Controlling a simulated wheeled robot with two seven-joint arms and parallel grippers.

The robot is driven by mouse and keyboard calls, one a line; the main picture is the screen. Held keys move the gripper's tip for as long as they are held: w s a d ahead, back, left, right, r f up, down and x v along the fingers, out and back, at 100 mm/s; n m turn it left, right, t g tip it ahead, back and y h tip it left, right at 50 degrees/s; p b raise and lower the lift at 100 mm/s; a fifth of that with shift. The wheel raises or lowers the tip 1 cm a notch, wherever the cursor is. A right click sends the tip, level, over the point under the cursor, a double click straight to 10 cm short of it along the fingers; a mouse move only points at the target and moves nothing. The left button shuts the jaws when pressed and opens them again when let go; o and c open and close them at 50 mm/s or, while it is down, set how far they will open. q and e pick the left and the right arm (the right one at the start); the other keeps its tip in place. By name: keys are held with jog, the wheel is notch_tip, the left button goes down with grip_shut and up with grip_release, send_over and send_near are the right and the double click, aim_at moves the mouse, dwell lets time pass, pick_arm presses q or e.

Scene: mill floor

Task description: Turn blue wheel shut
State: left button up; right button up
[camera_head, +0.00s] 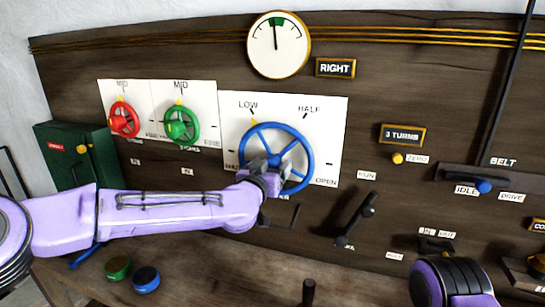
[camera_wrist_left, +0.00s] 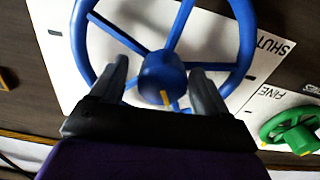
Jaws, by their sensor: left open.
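The blue wheel (camera_head: 311,155) is mounted on a white plate marked LOW, HALF and OPEN, with a partly covered label at its lower left. A yellow mark at the wheel's upper left sits by LOW. My left gripper (camera_head: 268,165) is at the wheel's hub, in front of it. In the left wrist view the blue wheel's hub (camera_wrist_left: 158,70) lies between the two spread fingers of my left gripper (camera_wrist_left: 160,74). The fingers are open; whether they touch the hub or spokes I cannot tell. SHUT is printed beside the wheel there. My right gripper is out of view.
A red wheel (camera_head: 123,120) and a green wheel (camera_head: 182,126) are left of the blue one. A round gauge (camera_head: 279,45) is above, by a RIGHT sign (camera_head: 335,68). A black lever (camera_head: 356,218) sticks out at lower right. Two knobs stand on the bench below.

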pick_arm(q)
jog(key=shift+x, duration=0.85)
jog(key=shift+s+a+r, duration=0.1)
jog(key=shift+a, duration=0.05)
jog(key=c, duration=1)
jog(key=shift+n, duration=0.4)
jog(key=n+b, duration=0.2)
jog(key=n, duration=0.3)
jog(key=shift+n+b, duration=0.3)
jog(key=shift+b, duration=0.1)
jog(key=n+b, duration=0.2)
jog(key=n, duration=0.3)
jog(key=shift+a+n, duration=0.1)
jog(key=shift+n, duration=0.2)
